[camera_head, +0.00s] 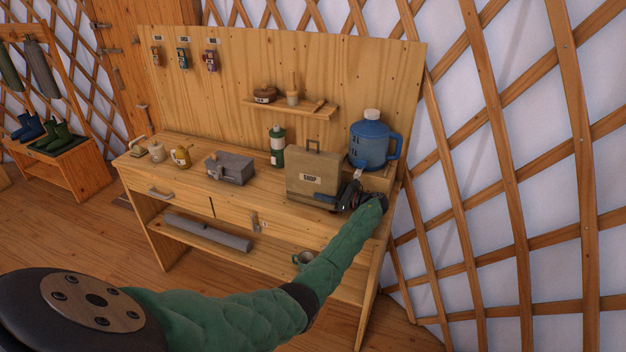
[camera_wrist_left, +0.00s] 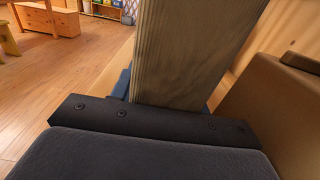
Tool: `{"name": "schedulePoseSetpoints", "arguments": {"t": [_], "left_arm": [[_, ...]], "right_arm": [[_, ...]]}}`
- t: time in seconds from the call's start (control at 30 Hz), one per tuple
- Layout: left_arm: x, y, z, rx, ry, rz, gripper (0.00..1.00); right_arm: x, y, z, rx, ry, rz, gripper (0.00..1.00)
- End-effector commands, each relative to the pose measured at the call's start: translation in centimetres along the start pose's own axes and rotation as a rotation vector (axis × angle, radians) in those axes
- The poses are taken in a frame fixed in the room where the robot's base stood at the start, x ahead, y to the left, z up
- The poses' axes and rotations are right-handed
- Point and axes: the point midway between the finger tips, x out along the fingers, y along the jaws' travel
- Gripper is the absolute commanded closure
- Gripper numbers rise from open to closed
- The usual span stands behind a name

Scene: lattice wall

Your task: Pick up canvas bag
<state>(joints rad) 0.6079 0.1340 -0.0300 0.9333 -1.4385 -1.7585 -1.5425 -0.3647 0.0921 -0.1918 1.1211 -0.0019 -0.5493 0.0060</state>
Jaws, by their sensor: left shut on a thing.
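The canvas bag (camera_head: 313,172) is a boxy tan bag with a pale "SHOP" label and a dark handle on top. It is upright over the workbench top (camera_head: 262,196); I cannot tell whether its base touches the wood. My left gripper (camera_head: 337,199) reaches in from the right and is shut on the bag's lower right end, with a blue-padded finger across the front. In the left wrist view the bag's narrow grey-tan side (camera_wrist_left: 190,50) rises between the jaws. The far finger is mostly hidden. My right gripper is not in view.
A blue jug (camera_head: 372,143) stands on a raised wooden block close behind the gripper. A green bottle (camera_head: 277,147) and a grey metal box (camera_head: 230,168) stand left of the bag. A small shelf (camera_head: 290,107) is above. A mug (camera_head: 303,258) is on the lower shelf.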

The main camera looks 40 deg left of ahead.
Motion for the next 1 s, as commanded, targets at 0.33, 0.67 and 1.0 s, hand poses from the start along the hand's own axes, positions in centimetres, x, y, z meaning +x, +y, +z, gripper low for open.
{"name": "schedulePoseSetpoints", "arguments": {"t": [0.33,0.67,1.0], "left_arm": [[0.0,0.0,0.5,-0.003,0.0,0.0,0.89],[0.0,3.3,1.2,-0.002,-0.001,-0.002,0.89],[0.1,10.7,1.1,-0.002,0.001,-0.001,0.89]], "right_arm": [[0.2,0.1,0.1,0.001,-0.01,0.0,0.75],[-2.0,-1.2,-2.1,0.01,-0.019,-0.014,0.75],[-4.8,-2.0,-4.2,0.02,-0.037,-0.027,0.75]]}}
